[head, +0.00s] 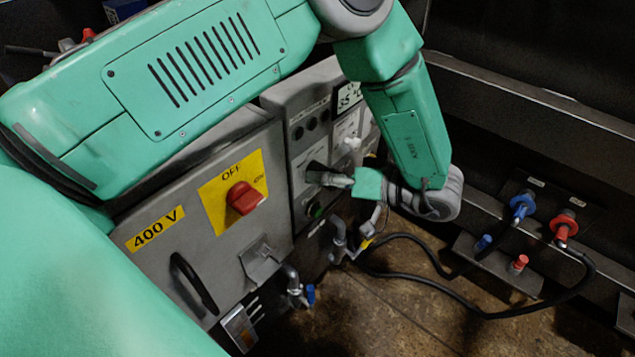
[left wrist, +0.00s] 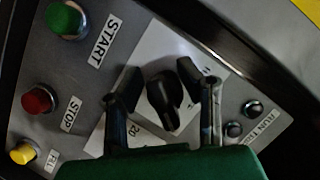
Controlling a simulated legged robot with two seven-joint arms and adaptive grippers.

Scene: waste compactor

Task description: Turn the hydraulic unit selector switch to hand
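The black selector switch (left wrist: 165,98) sits on a white label plate on the grey panel in the left wrist view. My left gripper (left wrist: 158,76) is open at the panel, one dark finger on each side of the switch knob. A gap shows between the knob and each finger. The plate's lettering is too blurred or covered to read. In the head view my left gripper (head: 320,176) reaches the front of the grey control cabinet (head: 292,98) and hides the switch there. My right gripper is not in view.
A green START button (left wrist: 65,20), red STOP button (left wrist: 39,99) and yellow button (left wrist: 23,153) sit left of the switch. A red rotary switch (head: 245,198) is on the 400 V cabinet. Hoses and blue and red couplings (head: 563,228) lie to the right.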

